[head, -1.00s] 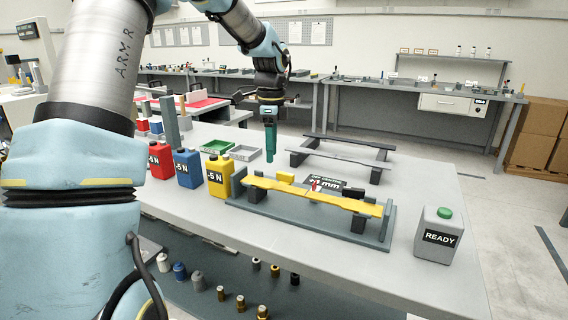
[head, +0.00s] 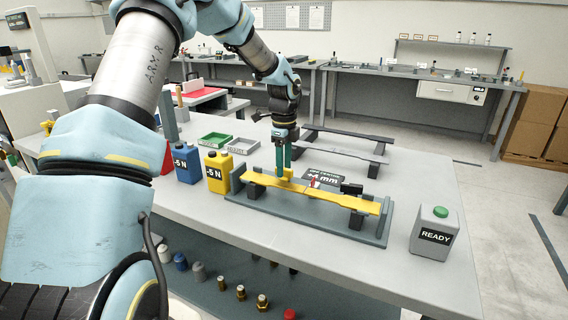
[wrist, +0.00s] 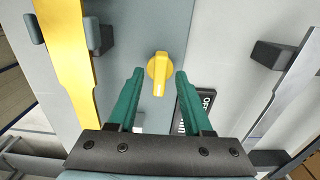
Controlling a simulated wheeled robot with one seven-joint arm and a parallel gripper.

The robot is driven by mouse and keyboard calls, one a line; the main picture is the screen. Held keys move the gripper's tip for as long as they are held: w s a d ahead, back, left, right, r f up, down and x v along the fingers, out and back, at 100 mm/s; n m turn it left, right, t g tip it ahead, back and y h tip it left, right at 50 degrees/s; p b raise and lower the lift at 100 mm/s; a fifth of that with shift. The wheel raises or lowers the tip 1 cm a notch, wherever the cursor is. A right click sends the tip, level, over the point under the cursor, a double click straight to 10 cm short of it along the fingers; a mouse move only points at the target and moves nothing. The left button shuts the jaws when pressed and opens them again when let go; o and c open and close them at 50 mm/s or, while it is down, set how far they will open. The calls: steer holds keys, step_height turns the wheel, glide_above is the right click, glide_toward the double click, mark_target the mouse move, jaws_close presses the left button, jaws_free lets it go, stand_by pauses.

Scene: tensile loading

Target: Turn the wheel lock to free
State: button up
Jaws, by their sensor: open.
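The wheel lock appears to be the yellow knob (wrist: 158,74) on the grey base plate (wrist: 139,30), with its handle pointing up and down in the wrist view. In the head view the knob (head: 285,182) is partly hidden by the fingers. My gripper (wrist: 159,76) is open, with its green fingers on either side of the knob and a visible gap on both sides. In the head view my gripper (head: 284,171) points down right at the knob. I cannot tell how deep the fingertips reach around it.
A long yellow specimen (head: 325,194) lies beside the knob on the fixture. A sign (head: 322,179) and a small red pointer (head: 312,182) are close by.

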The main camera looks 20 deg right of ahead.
steer(key=shift+f, duration=0.25)
jaws_close()
stand_by(0.3)
